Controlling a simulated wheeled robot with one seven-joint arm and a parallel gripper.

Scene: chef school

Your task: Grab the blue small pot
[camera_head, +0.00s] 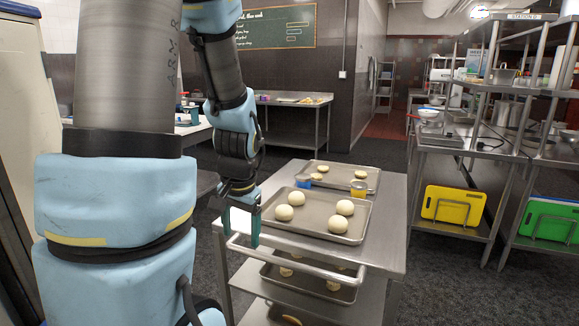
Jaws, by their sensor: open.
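A small blue pot (304,181) stands at the far edge of the front baking tray (337,238) on a steel cart, beside the tray of dough balls. It is tiny in this view. My gripper (242,222) has teal fingers pointing down. It is open and empty near the left edge of the cart, nearer to me and left of the blue pot, and apart from it.
Steel shelves (490,150) stand at the right, with open floor between.

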